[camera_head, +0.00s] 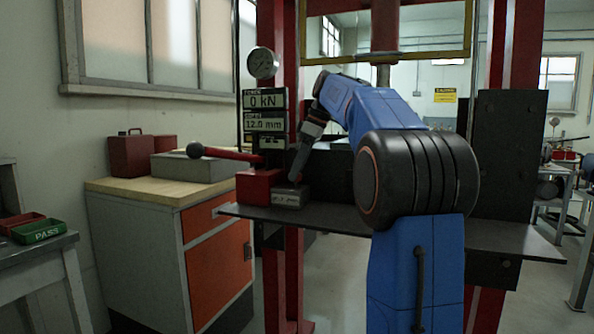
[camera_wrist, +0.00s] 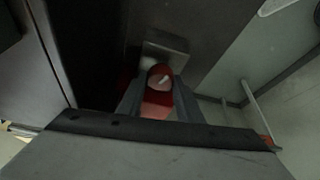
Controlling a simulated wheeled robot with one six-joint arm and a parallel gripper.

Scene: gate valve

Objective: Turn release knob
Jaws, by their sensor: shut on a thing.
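The release knob (camera_wrist: 160,76) is red with a pale mark on top. It shows in the wrist view between the two fingers of my gripper (camera_wrist: 158,97). My gripper is shut on it. In the head view my gripper (camera_head: 297,172) points down beside the red pump block (camera_head: 257,188), over a small grey labelled block (camera_head: 290,197). The knob itself cannot be made out in the head view. A red lever (camera_head: 235,153) with a dark ball end reaches left from the pump.
The readout (camera_head: 265,101) shows 0 kN and 12.0 mm, below a round gauge (camera_head: 263,63). A red press post (camera_head: 279,40) stands close behind my gripper. A cabinet (camera_head: 190,215) with a grey box (camera_head: 195,166) stands at left, near the lever.

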